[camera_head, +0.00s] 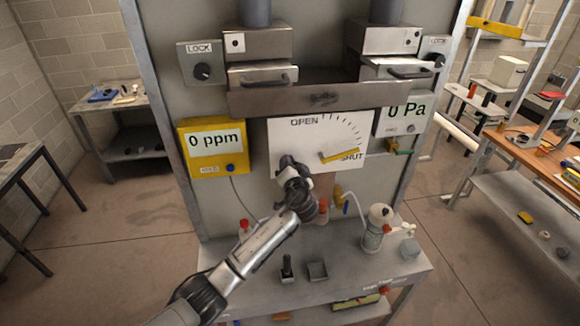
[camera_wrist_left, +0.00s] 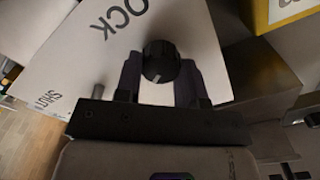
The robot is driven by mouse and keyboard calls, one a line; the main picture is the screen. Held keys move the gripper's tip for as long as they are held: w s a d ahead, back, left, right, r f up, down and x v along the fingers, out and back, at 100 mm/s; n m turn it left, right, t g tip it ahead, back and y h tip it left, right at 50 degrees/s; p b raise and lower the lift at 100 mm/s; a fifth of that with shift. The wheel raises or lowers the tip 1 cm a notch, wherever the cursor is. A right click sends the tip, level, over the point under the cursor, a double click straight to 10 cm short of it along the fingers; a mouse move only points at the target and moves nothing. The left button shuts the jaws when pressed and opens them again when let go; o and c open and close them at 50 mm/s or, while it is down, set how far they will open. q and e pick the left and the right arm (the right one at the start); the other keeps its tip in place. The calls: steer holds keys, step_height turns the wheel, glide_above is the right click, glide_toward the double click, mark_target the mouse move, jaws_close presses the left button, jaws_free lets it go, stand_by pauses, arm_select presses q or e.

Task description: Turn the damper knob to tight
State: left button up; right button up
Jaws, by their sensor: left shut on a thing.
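The white damper panel (camera_head: 290,135) carries the words OPEN and SHUT, a tick scale and a yellow pointer (camera_head: 339,156) near SHUT. My left gripper (camera_head: 288,164) is at the lower left part of this panel and hides what it holds there. In the left wrist view a round black knob (camera_wrist_left: 160,60) sits between the two fingers of my left gripper (camera_wrist_left: 159,72), which is shut on it. The white plate (camera_wrist_left: 95,45) around the knob shows the end of the word LOCK and a smaller, hard-to-read word. My right gripper is not in view.
A yellow meter (camera_head: 212,147) reads 0 ppm left of the panel. A gauge (camera_head: 402,116) at the right reads 0 Pa. A metal bar (camera_head: 318,98) runs above the panel. A white bottle (camera_head: 375,229) and small items stand on the bench (camera_head: 345,262) below.

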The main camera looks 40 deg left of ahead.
arm_select(q)
steer(key=shift+f+m+p, duration=0.1)
steer(key=shift+m+p, duration=2.25)
steer(key=shift+m, duration=3.45)
steer(key=o, duration=0.9)
steer(key=shift+o, duration=0.2)
steer(key=shift+f, duration=0.1)
steer(key=shift+d, duration=0.1)
